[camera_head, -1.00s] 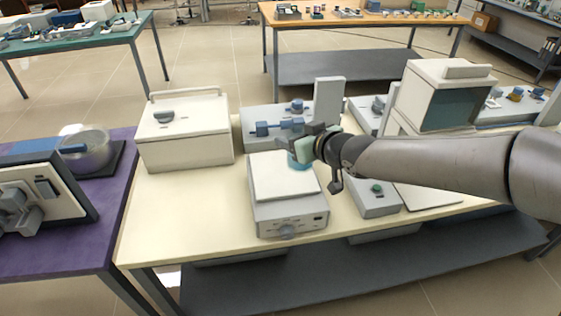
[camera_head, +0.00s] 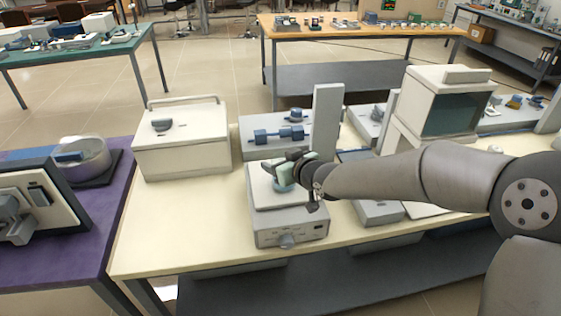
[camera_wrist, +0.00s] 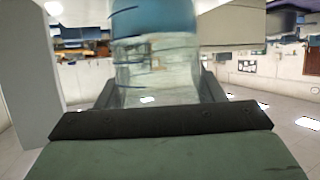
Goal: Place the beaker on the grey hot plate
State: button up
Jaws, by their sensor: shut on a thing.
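My gripper (camera_head: 284,169) is shut on the beaker and sits over the white top of the grey hot plate (camera_head: 287,227), near its back half. The beaker (camera_head: 284,184) is clear glass with a blue part. In the head view it is mostly hidden behind my gripper. In the wrist view the beaker (camera_wrist: 155,65) stands between the two fingers, with the blue band toward the top of the picture. I cannot tell whether its base touches the plate.
A white lidded box (camera_head: 184,138) stands left of the hot plate. A grey device with blue knobs (camera_head: 277,137) and an upright grey panel (camera_head: 327,120) stand behind it. A white furnace (camera_head: 444,102) is at the right. The table front (camera_head: 190,240) is clear.

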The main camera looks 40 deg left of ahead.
jog(key=shift+f, duration=0.2)
jog(key=o, duration=1.2)
jog(key=shift+r, duration=0.1)
jog(key=shift+r, duration=0.15)
jog(key=shift+d+r, duration=0.1)
jog(key=shift+d, duration=0.15)
jog(key=p+v, duration=0.2)
jog(key=v, duration=0.9)
jog(key=shift+s+d+r, duration=0.1)
jog(key=shift+s+d, duration=0.1)
jog(key=shift+s, duration=0.1)
